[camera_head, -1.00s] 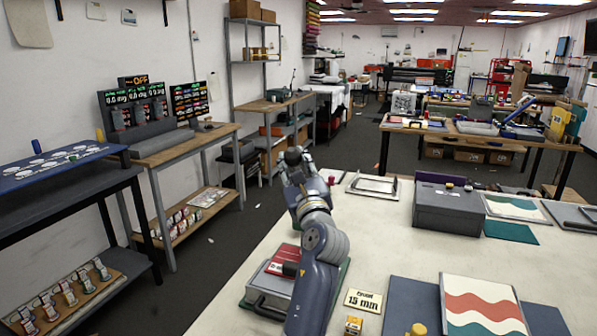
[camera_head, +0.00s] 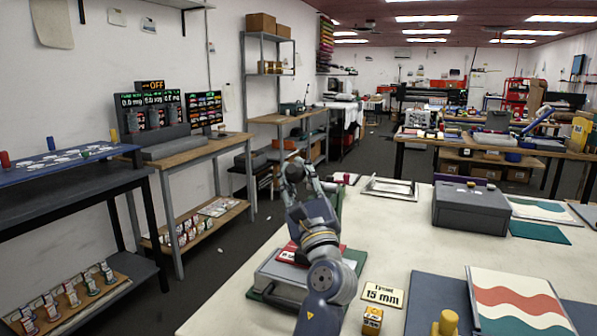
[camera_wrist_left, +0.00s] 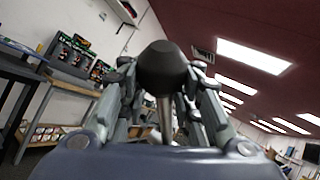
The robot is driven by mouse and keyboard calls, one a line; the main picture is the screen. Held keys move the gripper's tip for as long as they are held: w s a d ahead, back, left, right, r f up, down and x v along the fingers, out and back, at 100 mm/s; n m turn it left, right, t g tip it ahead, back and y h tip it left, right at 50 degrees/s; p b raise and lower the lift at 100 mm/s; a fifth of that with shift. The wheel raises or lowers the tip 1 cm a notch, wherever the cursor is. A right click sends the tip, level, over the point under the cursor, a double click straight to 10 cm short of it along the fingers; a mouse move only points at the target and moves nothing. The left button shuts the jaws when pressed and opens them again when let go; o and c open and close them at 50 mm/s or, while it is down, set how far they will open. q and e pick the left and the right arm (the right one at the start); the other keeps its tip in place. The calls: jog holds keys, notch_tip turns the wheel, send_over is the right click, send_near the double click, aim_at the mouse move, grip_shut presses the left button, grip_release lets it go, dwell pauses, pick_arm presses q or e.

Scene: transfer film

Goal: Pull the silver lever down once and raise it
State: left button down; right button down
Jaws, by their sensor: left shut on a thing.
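My left gripper (camera_head: 298,172) is raised above the left edge of the pale worktable. In the left wrist view, its fingers stand on both sides of the silver lever (camera_wrist_left: 165,122), a bright metal shaft with a rounded black knob (camera_wrist_left: 162,66) on top. The gripper (camera_wrist_left: 163,95) is shut on it, just below the knob. The lever's lower end is hidden behind the wrist housing, and my arm covers most of the lever in the head view. My right gripper is out of view.
A grey and red device (camera_head: 270,277) lies beside my left arm on the worktable (camera_head: 240,293). A grey box (camera_head: 472,208), an empty frame (camera_head: 390,189), a "15 mm" card (camera_head: 382,295) and a wavy print (camera_head: 515,305) lie to the right. An aisle of floor runs along the left.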

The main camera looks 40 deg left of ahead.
pick_arm(q)
jog(key=shift+s+d+f, duration=0.1)
jog(key=shift+d+f, duration=0.1)
jog(key=shift+f, duration=0.35)
jog(key=c, duration=1.3)
grip_release()
jog(key=shift+d, duration=0.1)
jog(key=shift+o, duration=0.7)
jog(key=shift+d+r, duration=0.1)
jog(key=shift+d, duration=0.2)
jog(key=shift+s+a, duration=0.1)
jog(key=shift+a, duration=0.1)
jog(key=v, duration=1.2)
